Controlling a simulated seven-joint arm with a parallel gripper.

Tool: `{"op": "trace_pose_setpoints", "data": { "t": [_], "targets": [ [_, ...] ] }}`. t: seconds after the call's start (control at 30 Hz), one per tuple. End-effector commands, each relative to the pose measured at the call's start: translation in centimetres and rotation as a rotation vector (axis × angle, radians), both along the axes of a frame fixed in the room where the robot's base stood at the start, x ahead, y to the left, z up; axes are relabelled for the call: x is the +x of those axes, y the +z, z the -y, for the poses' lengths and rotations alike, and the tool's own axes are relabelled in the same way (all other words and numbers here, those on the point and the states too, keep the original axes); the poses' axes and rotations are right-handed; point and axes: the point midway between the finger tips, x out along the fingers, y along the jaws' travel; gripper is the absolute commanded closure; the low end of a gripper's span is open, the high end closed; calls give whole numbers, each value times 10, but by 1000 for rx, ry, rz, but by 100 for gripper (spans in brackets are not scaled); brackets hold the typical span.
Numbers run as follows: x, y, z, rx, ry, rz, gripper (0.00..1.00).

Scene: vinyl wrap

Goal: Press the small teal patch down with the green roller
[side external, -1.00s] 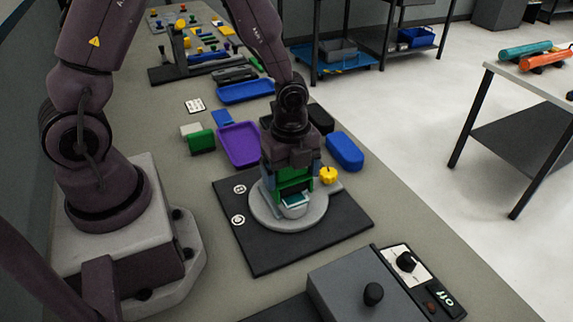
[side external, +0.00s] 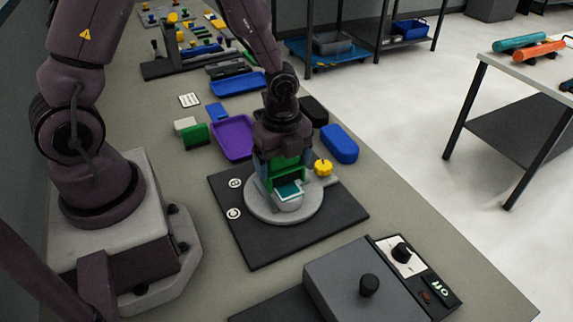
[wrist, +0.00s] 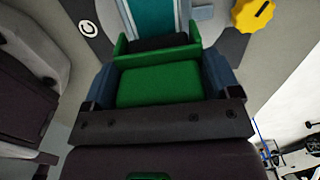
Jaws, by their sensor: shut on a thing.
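My gripper (side external: 282,164) is shut on the green roller (side external: 286,167), above a round grey disc (side external: 255,205) on a black base plate (side external: 232,235). The small teal patch (side external: 288,190) lies at the front of the disc, just in front of the roller in the side view. In the wrist view, the green roller (wrist: 160,84) sits between the blue-grey fingers (wrist: 160,80), with a dark cylinder showing at its far edge. The teal patch (wrist: 160,18) extends beyond that edge. Whether the roller touches the patch is hidden.
A yellow knob (side external: 322,168) stands at the disc's right edge. A purple tray (side external: 232,137), a blue container (side external: 339,144) and a green block (side external: 196,136) lie behind the base plate. A grey control box (side external: 350,280) with black knobs stands in front.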

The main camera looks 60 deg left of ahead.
Motion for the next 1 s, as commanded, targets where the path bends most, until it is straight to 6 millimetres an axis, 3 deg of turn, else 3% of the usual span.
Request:
{"op": "trace_pose_setpoints", "data": {
  "t": [0.43,1.0],
  "targets": [
    [-1,-1,-28,0,1,-2,43],
    [0,0,8,0,-3,-2,43]
  ]
}}
